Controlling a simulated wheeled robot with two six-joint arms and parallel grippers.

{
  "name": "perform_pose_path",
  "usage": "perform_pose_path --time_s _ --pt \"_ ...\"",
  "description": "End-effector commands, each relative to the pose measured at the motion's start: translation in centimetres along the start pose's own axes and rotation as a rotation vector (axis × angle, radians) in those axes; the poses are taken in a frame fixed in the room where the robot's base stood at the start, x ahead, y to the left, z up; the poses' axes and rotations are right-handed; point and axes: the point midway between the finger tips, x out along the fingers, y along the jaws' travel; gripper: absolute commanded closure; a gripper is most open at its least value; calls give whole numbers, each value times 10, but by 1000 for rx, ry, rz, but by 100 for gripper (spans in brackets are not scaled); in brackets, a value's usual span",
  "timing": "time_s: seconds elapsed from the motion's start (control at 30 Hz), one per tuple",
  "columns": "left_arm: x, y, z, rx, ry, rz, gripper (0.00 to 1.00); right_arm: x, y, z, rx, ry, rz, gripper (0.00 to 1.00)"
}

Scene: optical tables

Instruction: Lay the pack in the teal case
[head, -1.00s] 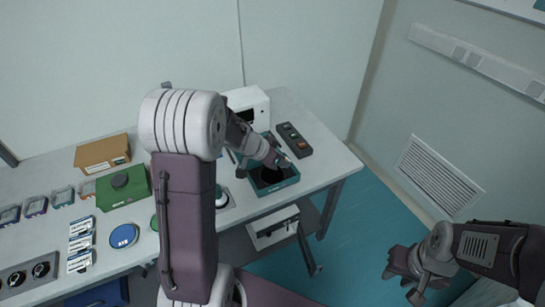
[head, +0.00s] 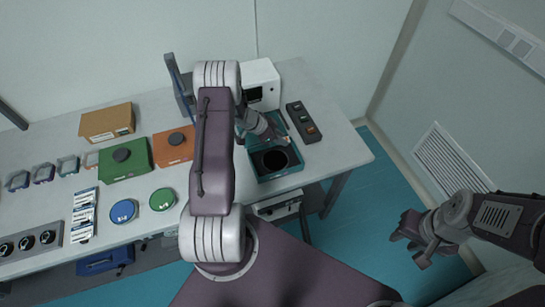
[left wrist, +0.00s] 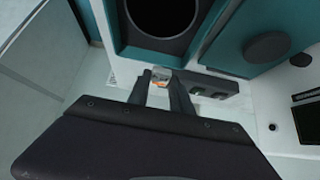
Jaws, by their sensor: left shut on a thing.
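The teal case (head: 262,173) stands open near the right end of the table, with a round black recess inside. Its teal rim (left wrist: 205,12) fills the top of the left wrist view, and its lid (left wrist: 240,48) with a dark disc lies to the right. My left gripper (head: 276,137) is over the back part of the case.
A black button box (head: 303,122) stands right of the case. A white device (head: 262,82) with a screen stands behind. Green (head: 124,160) and orange (head: 174,145) cases, a cardboard box (head: 106,122) and round discs lie to the left. The table's right corner is clear.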

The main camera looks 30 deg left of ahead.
Motion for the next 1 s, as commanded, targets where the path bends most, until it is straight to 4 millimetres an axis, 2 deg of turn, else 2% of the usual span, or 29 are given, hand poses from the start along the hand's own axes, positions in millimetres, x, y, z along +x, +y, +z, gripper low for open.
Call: perform_pose_path --time_s 0.03,0.1,0.23,0.43,0.67,1.0 --pt "-2 7 15 -11 -2 1 100 -2 0 0 0 0 0 68" --pt "-4 14 33 -9 -1 1 100 -5 0 -1 0 0 0 68" --pt "-5 23 54 -4 0 1 100 -7 0 -1 0 1 0 68" --pt "-3 25 62 1 1 0 100 -8 0 -1 0 0 0 68" --pt "24 25 83 1 0 1 100 -16 0 -2 0 0 0 68" --pt "29 25 87 3 1 -1 100 -12 0 -2 0 0 0 68"
